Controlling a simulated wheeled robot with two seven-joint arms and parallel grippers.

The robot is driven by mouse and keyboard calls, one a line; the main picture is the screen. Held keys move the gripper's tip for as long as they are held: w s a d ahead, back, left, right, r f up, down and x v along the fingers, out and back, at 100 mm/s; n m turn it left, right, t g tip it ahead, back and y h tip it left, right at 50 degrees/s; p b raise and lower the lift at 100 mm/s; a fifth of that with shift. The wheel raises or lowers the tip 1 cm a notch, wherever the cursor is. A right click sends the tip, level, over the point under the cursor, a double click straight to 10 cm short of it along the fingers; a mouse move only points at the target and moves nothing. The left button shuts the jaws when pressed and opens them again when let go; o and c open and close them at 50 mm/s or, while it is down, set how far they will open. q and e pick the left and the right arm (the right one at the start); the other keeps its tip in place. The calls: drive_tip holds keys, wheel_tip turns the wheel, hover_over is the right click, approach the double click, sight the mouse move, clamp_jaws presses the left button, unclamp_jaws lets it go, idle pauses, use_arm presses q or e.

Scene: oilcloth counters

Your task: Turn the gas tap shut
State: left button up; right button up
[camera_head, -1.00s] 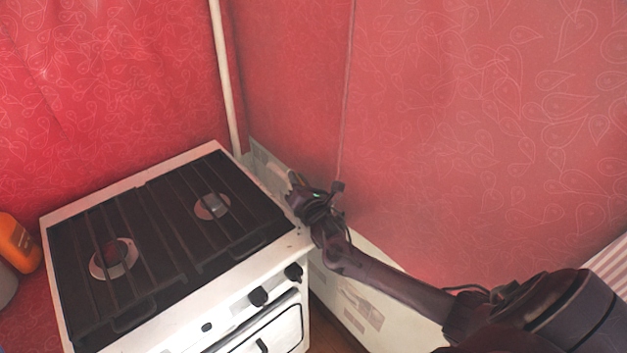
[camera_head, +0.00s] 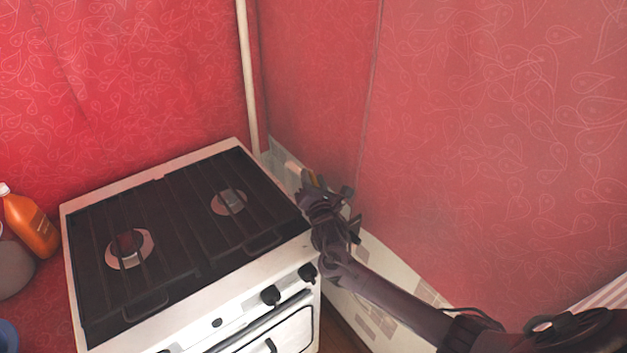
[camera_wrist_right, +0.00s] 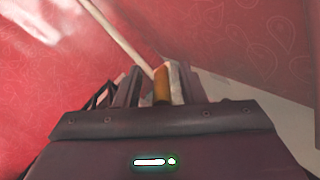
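The gas tap seems to be the small yellow-orange piece (camera_head: 312,179) low by the wall, right of the stove's back corner; the gripper partly hides it. In the right wrist view the orange piece (camera_wrist_right: 161,86) stands between the fingers, with a pale piece beside it, nearer the right finger. My right gripper (camera_head: 318,188) reaches to it in the gap between stove and wall. Its fingers (camera_wrist_right: 158,88) look apart, with a gap on the left side of the orange piece; contact is hard to tell. My left gripper is not in view.
The white stove (camera_head: 200,312) with dark grates stands left of my right arm, its edge close to the gripper. A pale pipe (camera_head: 248,80) runs up the corner. The red patterned wall (camera_head: 470,140) is close on the right. An orange bottle (camera_head: 30,222) stands at far left.

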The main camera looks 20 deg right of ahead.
drive_tip(key=shift+s, duration=0.15)
drive_tip(key=v, duration=0.7)
drive_tip(key=shift+s, duration=0.25)
drive_tip(key=shift+a, duration=0.1)
